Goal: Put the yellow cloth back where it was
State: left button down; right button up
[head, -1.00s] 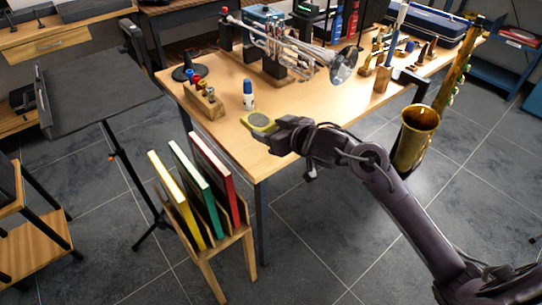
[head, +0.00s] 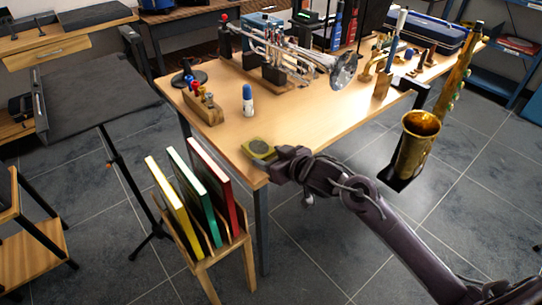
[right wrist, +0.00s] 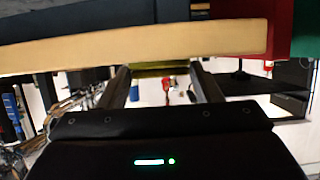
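The yellow cloth (head: 259,147) shows as a small flat piece with a yellow rim and a darker, greyish middle. It is at the tip of my right gripper (head: 275,160), over the near left corner of the wooden table (head: 310,125). In the right wrist view the yellow cloth (right wrist: 160,69) spans the gap between the two fingers of my right gripper (right wrist: 162,80), which hold it. I cannot tell whether the cloth touches the tabletop. My left gripper is not in view.
A blue-capped bottle (head: 248,102) and a wooden block with coloured-topped pieces (head: 207,108) stand behind the cloth. A trumpet (head: 300,55) sits further back. A rack with upright books (head: 237,240) stands below, left of the table. A saxophone (head: 418,140) hangs at the right.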

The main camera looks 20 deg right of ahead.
jog(key=o, duration=0.4)
